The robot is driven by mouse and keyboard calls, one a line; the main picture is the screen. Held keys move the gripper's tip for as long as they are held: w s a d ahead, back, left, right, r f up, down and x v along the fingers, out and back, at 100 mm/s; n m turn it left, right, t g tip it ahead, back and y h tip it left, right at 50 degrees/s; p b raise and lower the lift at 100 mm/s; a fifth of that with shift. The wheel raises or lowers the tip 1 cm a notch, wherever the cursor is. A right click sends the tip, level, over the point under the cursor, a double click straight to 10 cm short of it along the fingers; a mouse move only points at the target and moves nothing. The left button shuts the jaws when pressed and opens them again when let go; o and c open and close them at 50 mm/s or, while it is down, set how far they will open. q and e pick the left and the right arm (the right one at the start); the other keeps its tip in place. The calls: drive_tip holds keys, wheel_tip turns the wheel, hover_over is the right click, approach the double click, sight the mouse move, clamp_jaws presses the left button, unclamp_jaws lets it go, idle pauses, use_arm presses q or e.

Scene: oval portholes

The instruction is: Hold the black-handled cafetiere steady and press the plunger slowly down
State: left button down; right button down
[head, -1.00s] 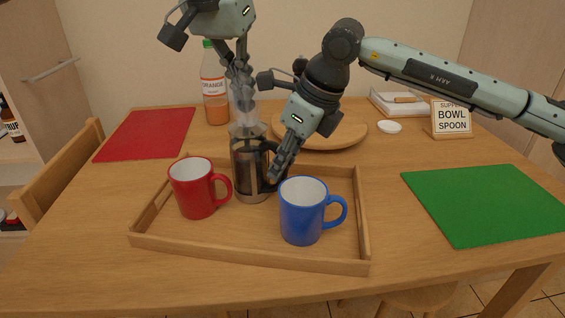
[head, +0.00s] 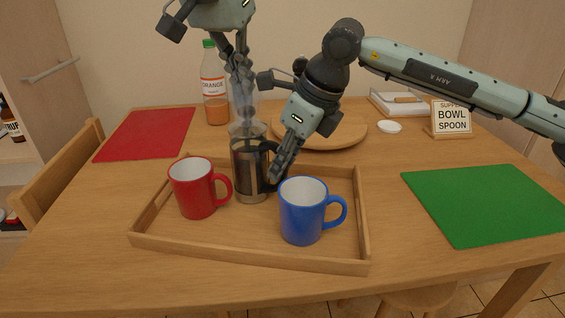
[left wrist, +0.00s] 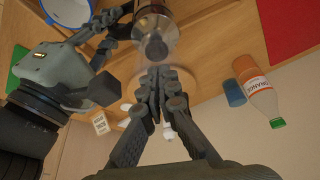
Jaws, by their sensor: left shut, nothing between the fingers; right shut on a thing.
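The cafetiere (head: 249,172), glass and metal with a black handle, stands upright on the wooden tray (head: 250,258). My right gripper (head: 276,172) is shut on its handle, at the right side of the pot; it also shows in the left wrist view (left wrist: 108,22). My left gripper (head: 244,100) is shut and empty, pointing down above the cafetiere's top. In the left wrist view, the cafetiere's rounded dark knob (left wrist: 156,47) shows just beyond the left fingertips (left wrist: 158,75). I cannot tell whether they touch. The plunger's depth is unclear.
A red mug (head: 195,190) stands left of the cafetiere and a blue mug (head: 302,212) at its front right, both on the tray. An orange bottle (head: 214,88) and a round wooden board (head: 335,138) are behind. Red (head: 147,134) and green (head: 490,205) mats lie at the sides.

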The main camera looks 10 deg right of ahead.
use_arm(q)
drive_tip(key=shift+r, duration=2.5)
use_arm(e)
drive_tip(key=c, duration=1.4)
unclamp_jaws()
drive_tip(key=shift+o, duration=0.2)
